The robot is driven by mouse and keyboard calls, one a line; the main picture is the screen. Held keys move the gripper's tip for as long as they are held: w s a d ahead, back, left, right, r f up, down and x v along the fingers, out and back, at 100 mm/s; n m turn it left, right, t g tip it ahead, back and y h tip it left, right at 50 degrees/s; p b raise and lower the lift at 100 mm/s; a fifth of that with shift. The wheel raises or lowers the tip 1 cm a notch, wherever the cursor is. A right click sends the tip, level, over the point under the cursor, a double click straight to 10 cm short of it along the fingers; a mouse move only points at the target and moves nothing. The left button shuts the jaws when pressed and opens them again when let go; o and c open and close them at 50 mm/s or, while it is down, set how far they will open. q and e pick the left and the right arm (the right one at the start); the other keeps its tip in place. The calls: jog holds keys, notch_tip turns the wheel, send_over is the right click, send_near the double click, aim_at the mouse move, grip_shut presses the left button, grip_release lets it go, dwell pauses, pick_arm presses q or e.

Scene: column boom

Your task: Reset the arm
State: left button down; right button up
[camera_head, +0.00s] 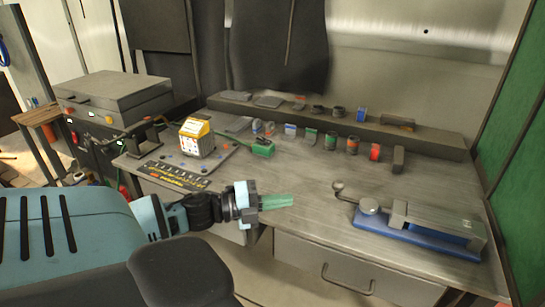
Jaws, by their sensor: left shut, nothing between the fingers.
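My left gripper (277,202) reaches in from the left on my blue arm (165,216). Its green fingers are shut with nothing between them. It is above the front edge of the grey workbench (320,187), left of the blue-based tool. My right gripper is not in view.
A blue-based metal tool with a lever (415,228) sits at the bench's right front. A yellow and white box (196,138) stands at the left, near a green object (262,147). Small cans and parts line the back shelf (435,137). The bench's middle is clear. A drawer (345,277) is below.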

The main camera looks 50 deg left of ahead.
pick_arm(q)
jog(key=shift+v, duration=0.95)
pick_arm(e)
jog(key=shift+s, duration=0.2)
